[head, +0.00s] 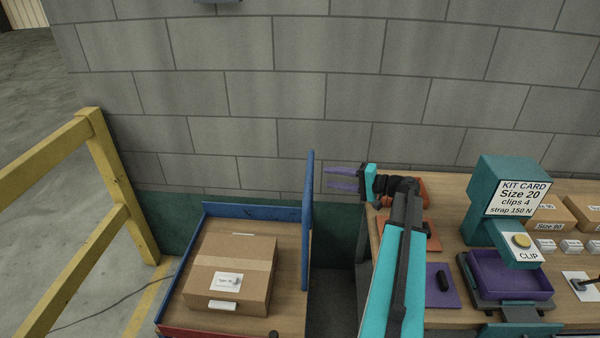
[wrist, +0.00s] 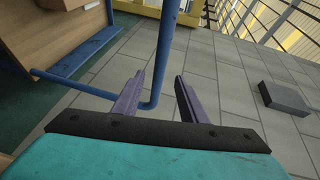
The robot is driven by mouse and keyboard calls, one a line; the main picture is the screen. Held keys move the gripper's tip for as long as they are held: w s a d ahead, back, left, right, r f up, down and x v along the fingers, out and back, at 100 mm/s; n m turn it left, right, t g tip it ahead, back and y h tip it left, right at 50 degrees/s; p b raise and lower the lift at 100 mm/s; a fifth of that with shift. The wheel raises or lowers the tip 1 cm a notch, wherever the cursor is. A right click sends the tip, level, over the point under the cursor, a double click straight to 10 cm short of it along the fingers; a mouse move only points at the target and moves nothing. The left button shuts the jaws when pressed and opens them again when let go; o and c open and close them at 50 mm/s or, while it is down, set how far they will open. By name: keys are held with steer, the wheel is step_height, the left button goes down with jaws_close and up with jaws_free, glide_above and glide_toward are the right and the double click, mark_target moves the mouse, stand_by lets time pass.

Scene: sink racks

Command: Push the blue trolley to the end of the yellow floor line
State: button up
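The blue trolley (head: 255,211) stands at lower left in the head view. It has a wooden deck, blue rails and an upright blue handle (head: 308,220) on its right side. A cardboard box (head: 231,262) sits on its deck. My gripper (head: 328,179) is open, with purple fingers pointing left at the handle and a small gap showing. In the wrist view, the blue handle (wrist: 165,45) shows between the two fingertips (wrist: 158,75); I cannot tell whether they touch it. A strip of yellow floor line (head: 150,308) shows left of the trolley; its end is not visible.
A yellow guard rail (head: 119,190) stands left of the trolley, with a cable (head: 110,302) on the floor near it. A block wall (head: 300,80) is behind. A wooden workbench (head: 445,192) with a teal kit station (head: 500,180) and a purple tray (head: 510,275) is at right.

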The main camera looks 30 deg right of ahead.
steer(key=shift+w, duration=0.15)
steer(key=p+x, duration=0.4)
steer(key=x, duration=0.9)
steer(key=shift+f, duration=0.15)
steer(key=shift+w+a, duration=0.15)
jaws_close()
